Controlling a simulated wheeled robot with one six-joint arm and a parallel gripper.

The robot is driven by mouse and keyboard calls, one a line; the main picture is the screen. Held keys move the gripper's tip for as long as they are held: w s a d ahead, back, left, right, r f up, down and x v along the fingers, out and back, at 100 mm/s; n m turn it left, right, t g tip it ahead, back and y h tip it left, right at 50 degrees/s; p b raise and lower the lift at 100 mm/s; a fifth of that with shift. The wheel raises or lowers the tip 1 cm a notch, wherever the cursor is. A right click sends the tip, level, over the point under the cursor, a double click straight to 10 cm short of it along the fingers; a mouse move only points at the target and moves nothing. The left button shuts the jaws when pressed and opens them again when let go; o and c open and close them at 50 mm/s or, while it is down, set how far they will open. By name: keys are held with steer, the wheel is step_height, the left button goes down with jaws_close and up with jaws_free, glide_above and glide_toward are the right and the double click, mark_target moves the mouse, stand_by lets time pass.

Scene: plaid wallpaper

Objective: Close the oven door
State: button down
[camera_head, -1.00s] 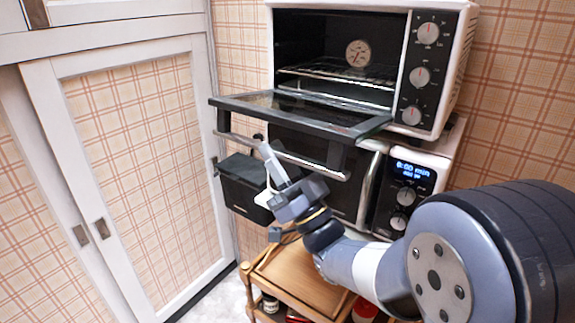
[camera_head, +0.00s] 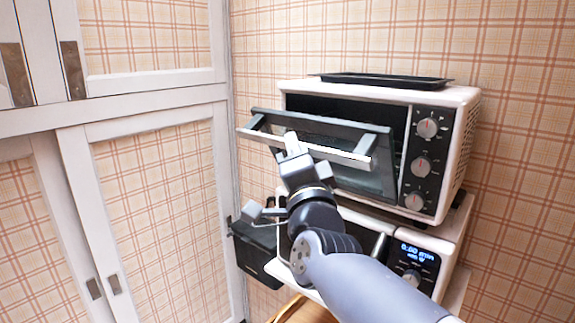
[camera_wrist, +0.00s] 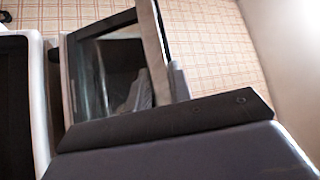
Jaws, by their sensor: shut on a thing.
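The white toaster oven (camera_head: 470,125) stands with its black control panel and several knobs on the right. Its glass door (camera_head: 365,180) is hinged at the bottom and partly open, tilted steeply upward with its top edge out from the dark opening. The door's pale bar handle (camera_head: 340,156) runs along its outer face. My gripper (camera_head: 293,146) is shut on the handle near its middle; the exact finger contact is partly hidden. In the wrist view the door (camera_wrist: 110,70) shows beside the oven, and a dark part of my gripper fills the bottom.
A black tray (camera_head: 385,80) lies on top of the oven. A second appliance with a lit display (camera_head: 418,256) stands below. A dark box (camera_head: 255,250) sits at its left. White-framed cabinet doors (camera_head: 150,200) stand close on the left.

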mark_target(339, 133)
steer(key=shift+m+g+h, duration=0.5)
steer(key=shift+m, duration=0.4)
steer(key=w+d+r+p, duration=0.1)
steer(key=w+d+r, duration=0.1)
steer(key=w+r, duration=0.1)
steer(key=w+d+r+p, duration=0.1)
steer(key=w+d+r, duration=0.1)
steer(key=shift+r+p, duration=0.25)
steer(key=shift+p, duration=0.05)
steer(key=shift+w+d+r+m+g+p, duration=0.4)
steer(key=shift+w+d+r+m+p, duration=0.05)
steer(key=shift+w+m, duration=0.15)
steer(key=shift+r, duration=0.1)
steer(key=shift+d+r, duration=0.1)
steer(key=c, duration=1.3)
jaws_free()
steer(key=shift+w, duration=0.15)
steer(key=shift+c, duration=0.2)
steer(key=shift+o, duration=0.3)
steer(key=shift+f, duration=0.25)
steer(key=v, duration=1)
steer(key=shift+s+p, duration=0.35)
steer(key=shift+s, duration=0.05)
